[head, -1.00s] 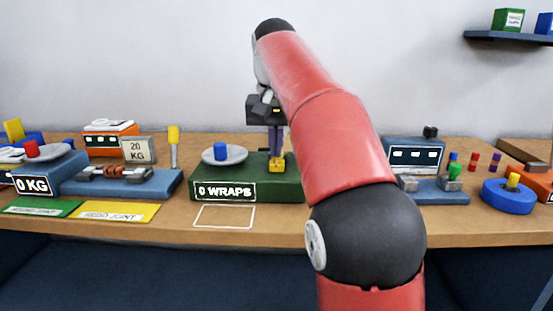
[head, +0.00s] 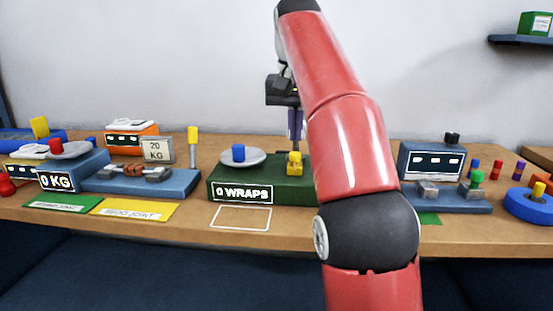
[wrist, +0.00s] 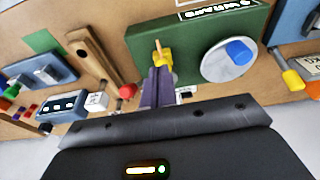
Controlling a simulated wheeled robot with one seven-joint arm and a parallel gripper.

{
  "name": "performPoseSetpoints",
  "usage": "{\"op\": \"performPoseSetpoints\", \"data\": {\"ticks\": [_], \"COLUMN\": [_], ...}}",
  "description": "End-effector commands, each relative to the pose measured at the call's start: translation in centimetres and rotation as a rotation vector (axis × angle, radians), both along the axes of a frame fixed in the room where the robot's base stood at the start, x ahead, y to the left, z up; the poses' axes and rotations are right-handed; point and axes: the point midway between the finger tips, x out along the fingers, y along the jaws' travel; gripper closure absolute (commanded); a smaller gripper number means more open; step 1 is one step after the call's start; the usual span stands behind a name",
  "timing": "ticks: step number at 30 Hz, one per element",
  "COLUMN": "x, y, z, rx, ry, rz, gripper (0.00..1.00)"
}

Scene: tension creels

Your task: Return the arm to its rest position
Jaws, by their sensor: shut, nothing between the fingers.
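My red arm stands bent over the table in the head view. My gripper (head: 296,137) points down with its purple fingers together and empty. It hangs just above a yellow piece (head: 294,164) on the green "0 WRAPS" box (head: 240,192). A small gap shows between the fingertips and the piece. In the wrist view, my gripper (wrist: 158,72) reaches toward the yellow piece (wrist: 163,57), which has a thin peg on it. My arm hides part of the table right of the green box.
On the green box, a grey dish (head: 255,159) holds a blue cylinder (head: 238,153). A blue device (head: 434,161) and blue ring (head: 530,205) stand right. Above my gripper is clear.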

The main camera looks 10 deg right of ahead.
Motion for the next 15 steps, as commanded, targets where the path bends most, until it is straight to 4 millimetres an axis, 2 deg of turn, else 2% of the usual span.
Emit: {"op": "performPoseSetpoints", "data": {"ticks": [4, 8, 11, 15], "x": [-1.9, -4.9, -7.6, -11.7], "y": [-0.2, -0.3, -0.2, 0.1], "z": [-0.1, -1.4, -3.1, -6.6], "rx": [0.006, 0.011, 0.011, 0.006], "ry": [-0.026, -0.066, -0.1, -0.146], "rz": [0.028, 0.071, 0.107, 0.157], "gripper": [1.0, 1.0, 1.0, 1.0]}}
